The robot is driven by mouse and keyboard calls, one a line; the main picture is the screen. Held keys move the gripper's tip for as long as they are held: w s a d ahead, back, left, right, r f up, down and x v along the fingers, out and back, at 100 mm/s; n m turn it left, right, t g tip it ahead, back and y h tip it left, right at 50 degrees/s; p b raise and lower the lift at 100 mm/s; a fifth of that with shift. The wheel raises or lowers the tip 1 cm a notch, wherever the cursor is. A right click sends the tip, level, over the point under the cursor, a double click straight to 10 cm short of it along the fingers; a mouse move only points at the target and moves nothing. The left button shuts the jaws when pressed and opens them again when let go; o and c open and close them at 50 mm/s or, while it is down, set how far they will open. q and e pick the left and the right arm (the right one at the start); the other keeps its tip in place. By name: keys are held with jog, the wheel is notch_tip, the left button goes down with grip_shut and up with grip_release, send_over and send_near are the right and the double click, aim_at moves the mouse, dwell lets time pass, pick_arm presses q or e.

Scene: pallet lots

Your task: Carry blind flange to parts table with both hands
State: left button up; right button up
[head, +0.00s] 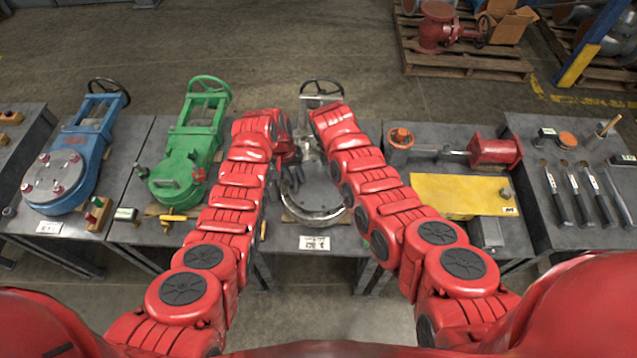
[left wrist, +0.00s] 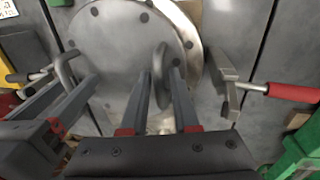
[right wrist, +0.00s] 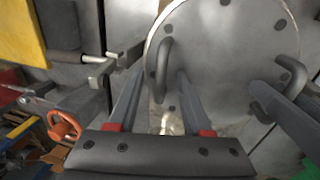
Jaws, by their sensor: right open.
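The blind flange (head: 320,192) is a round grey metal disc with bolt holes and two bar handles, lying flat on the middle table, partly hidden by my arms. My left gripper (head: 290,178) is over its left side. In the left wrist view its fingers (left wrist: 160,72) are close together on one handle (left wrist: 161,58). My right gripper (right wrist: 159,75) is open, its fingers on either side of the other handle (right wrist: 163,70), with a gap. In the head view my arm mostly hides the right fingertips. Which table is the parts table, I cannot tell.
A red-handled clamp (left wrist: 235,88) stands beside the flange, with another clamp (right wrist: 105,72) opposite. A green valve (head: 185,160) is on the left. A tool table (head: 540,125) stands farther right.

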pick_arm(q)
jog(key=shift+f, duration=0.1)
pick_arm(e)
jog(key=shift+f, duration=0.1)
pick_arm(q)
grip_shut()
pick_arm(e)
jog(key=c, duration=0.5)
grip_shut()
dwell(0.7)
